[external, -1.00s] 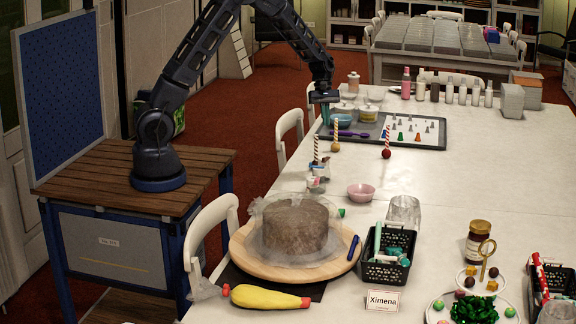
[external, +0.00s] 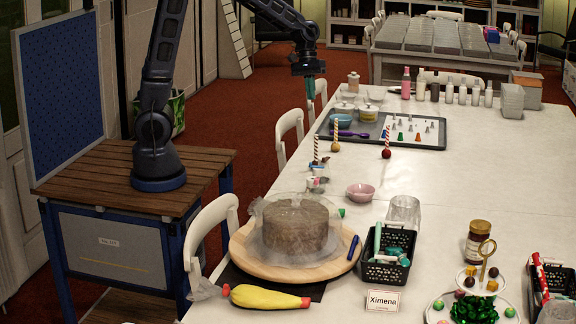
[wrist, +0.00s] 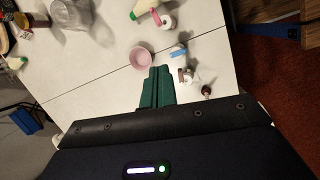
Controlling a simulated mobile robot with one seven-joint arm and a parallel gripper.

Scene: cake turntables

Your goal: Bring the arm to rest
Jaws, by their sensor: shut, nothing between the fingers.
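My gripper (external: 310,88) hangs in the air over the far-left side of the white table, by a white chair, pointing down. Its green fingers are together and hold nothing. The closed fingers also show in the wrist view (wrist: 157,88), with a pink bowl (wrist: 141,58) beyond their tips. My arm rises from the wooden stand (external: 75,195) and bends over toward the table.
A covered brown cake (external: 295,228) stands on a wooden turntable (external: 255,262) at the front. A black basket (external: 372,272), a yellow piping bag (external: 265,297) and the pink bowl (external: 361,191) are near it. A dark tray (external: 425,141) lies farther back. The table's right middle is clear.

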